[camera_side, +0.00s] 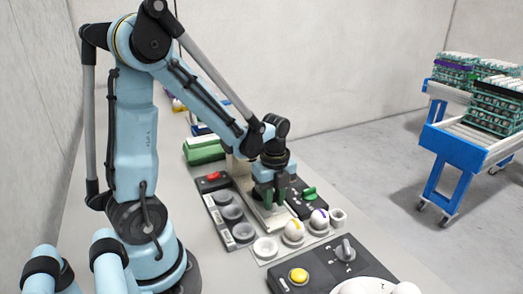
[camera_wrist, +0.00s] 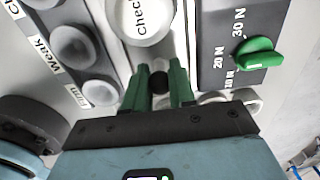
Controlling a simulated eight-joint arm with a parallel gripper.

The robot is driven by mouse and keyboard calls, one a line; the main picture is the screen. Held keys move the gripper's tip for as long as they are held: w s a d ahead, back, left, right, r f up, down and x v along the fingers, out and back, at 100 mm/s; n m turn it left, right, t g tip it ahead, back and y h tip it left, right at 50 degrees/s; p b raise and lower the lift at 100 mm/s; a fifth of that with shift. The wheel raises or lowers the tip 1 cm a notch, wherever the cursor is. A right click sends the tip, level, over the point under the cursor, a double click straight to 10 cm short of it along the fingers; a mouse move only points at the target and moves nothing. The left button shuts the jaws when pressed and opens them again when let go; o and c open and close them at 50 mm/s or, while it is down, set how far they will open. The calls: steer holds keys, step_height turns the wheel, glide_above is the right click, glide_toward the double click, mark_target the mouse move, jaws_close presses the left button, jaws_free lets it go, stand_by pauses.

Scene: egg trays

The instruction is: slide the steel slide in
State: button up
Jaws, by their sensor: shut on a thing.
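The steel slide (camera_side: 270,216) appears as a pale metal strip between two dark panels in the side view, partly hidden by my gripper. In the wrist view a dark round knob (camera_wrist: 158,82) sits between my fingertips; I take it to be the slide's handle. My gripper (camera_side: 275,197) points down over the strip with its green fingers shut on this knob. The gripper also shows in the wrist view (camera_wrist: 159,80). A round white disc marked "check" (camera_wrist: 142,14) lies beyond the fingertips. How far the slide is in cannot be told.
A dark panel with several round cups (camera_side: 231,213) lies left of the strip. A panel with a green dial (camera_side: 309,192) lies right. A yellow button (camera_side: 299,275) is nearer.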

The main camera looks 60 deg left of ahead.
steer(key=shift+a, duration=3.2)
steer(key=o, duration=0.8)
steer(key=shift+o, duration=0.2)
steer(key=shift+r, duration=3)
step_height(320, 180, up, 8)
